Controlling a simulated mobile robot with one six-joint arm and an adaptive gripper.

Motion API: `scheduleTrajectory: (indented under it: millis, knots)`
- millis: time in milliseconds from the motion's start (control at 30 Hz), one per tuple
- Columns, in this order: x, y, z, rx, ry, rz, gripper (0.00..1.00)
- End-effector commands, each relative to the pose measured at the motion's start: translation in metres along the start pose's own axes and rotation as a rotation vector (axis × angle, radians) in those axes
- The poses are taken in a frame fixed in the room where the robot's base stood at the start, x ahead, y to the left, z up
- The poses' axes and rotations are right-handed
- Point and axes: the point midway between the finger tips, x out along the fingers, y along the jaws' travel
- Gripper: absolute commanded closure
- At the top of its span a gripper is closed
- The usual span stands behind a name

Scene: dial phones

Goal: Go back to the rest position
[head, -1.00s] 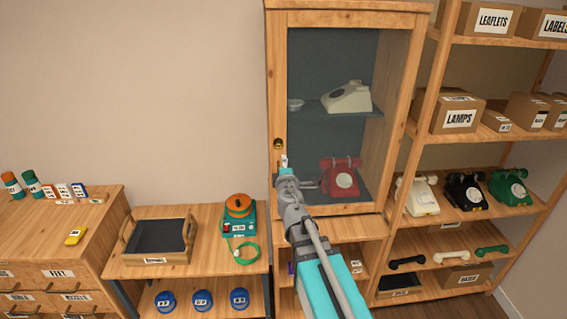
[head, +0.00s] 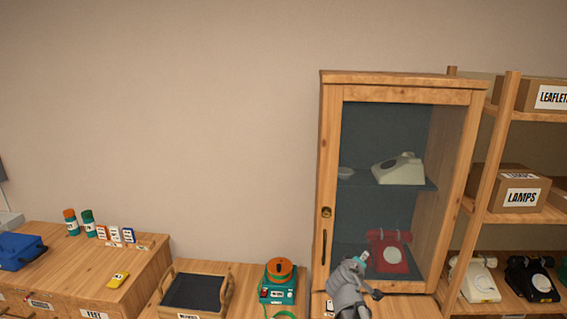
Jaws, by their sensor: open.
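My gripper (head: 366,268) shows at the lower right of the head view, in front of the lower part of the glass-fronted wooden cabinet (head: 333,150). It is open, and I see nothing between its fingers. The cabinet door is shut. Behind the glass, a red dial phone (head: 391,256) stands on the cabinet floor, partly hidden by my gripper. A cream phone (head: 399,169) stands on the shelf above it.
A wooden tray (head: 227,292) and a teal device with an orange top (head: 278,279) stand on the bench left of the cabinet. A shelf at right holds boxes (head: 519,190), a white phone (head: 476,281) and a black phone (head: 532,279). A drawer unit (head: 140,262) stands at left.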

Motion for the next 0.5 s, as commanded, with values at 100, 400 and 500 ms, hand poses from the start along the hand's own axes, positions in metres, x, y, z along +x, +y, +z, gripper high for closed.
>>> scheduleTrajectory:
  millis: [100,400,500]
  knots:
    - [-0.006,-0.017,0.031,0.113,-0.139,-0.094,0.52]
    - [-0.043,-0.076,0.089,0.342,-0.479,-0.397,0.52]
    - [-0.064,-0.097,0.101,0.398,-0.583,-0.517,0.52]
